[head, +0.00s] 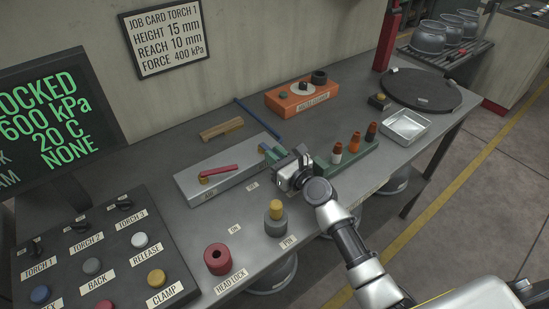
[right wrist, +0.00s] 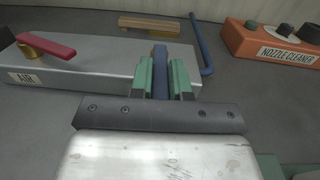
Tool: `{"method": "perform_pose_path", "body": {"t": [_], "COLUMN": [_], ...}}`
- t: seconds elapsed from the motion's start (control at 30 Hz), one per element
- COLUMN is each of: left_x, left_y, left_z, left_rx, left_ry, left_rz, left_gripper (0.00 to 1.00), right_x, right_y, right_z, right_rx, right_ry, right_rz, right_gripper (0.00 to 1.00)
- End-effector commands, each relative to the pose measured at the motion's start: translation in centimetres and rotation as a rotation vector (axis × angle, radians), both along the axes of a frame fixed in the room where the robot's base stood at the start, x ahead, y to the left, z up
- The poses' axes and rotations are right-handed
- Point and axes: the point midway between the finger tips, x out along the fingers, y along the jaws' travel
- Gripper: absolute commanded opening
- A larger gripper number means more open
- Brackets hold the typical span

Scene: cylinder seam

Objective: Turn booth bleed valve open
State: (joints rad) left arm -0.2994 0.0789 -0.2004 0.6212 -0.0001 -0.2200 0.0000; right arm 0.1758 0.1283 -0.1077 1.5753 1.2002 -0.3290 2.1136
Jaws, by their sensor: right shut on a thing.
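A grey metal box (head: 225,186) labelled AIR lies on the bench; it also shows in the right wrist view (right wrist: 100,75). A red lever (head: 220,173) on a brass pivot sits at its left end, also in the right wrist view (right wrist: 48,45). My right gripper (head: 273,154) is at the box's right end, its green fingers closed on a blue handle (right wrist: 160,58). The fingers hide most of the handle, and its pivot is hidden. No label naming the bleed valve is readable. My left gripper is not in view.
A wooden block (head: 222,128) and a thin blue rod (head: 257,120) lie behind the box. An orange nozzle cleaner (head: 302,96) stands beyond. A green rack (head: 345,158) with several nozzles is right of my gripper. A button panel (head: 100,255) and red head lock (head: 217,258) stand in front.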

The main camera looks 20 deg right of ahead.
Motion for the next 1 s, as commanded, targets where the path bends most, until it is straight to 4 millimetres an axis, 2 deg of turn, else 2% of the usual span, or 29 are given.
{"method": "perform_pose_path", "body": {"t": [0.03, 0.13, 0.5, 0.53, 0.67, 0.7, 1.0], "left_x": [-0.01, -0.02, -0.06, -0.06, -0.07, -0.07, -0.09], "left_y": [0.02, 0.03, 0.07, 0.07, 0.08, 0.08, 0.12], "left_z": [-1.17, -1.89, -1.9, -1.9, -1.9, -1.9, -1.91], "left_rx": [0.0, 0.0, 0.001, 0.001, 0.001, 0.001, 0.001], "left_ry": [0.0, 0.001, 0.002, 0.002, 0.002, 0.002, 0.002], "left_rz": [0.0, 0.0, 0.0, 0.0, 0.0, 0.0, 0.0], "left_gripper": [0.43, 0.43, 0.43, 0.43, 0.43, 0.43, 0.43], "right_x": [0.13, 0.21, 0.16, 0.16, 0.17, 0.16, -0.1], "right_y": [-0.25, -0.44, -0.47, -0.47, -0.47, -0.47, -0.63], "right_z": [-0.54, -0.37, -0.01, -0.02, -0.01, 0.0, -0.03], "right_rx": [-0.002, -0.004, -0.001, -0.001, -0.001, -0.001, -0.001], "right_ry": [-0.002, -0.004, -0.002, -0.002, -0.002, -0.002, -0.002], "right_rz": [0.024, 0.067, 0.093, 0.093, 0.093, 0.092, 0.092], "right_gripper": [0.0, 0.0, 0.0, 0.2, 0.4, 0.43, 0.43]}}
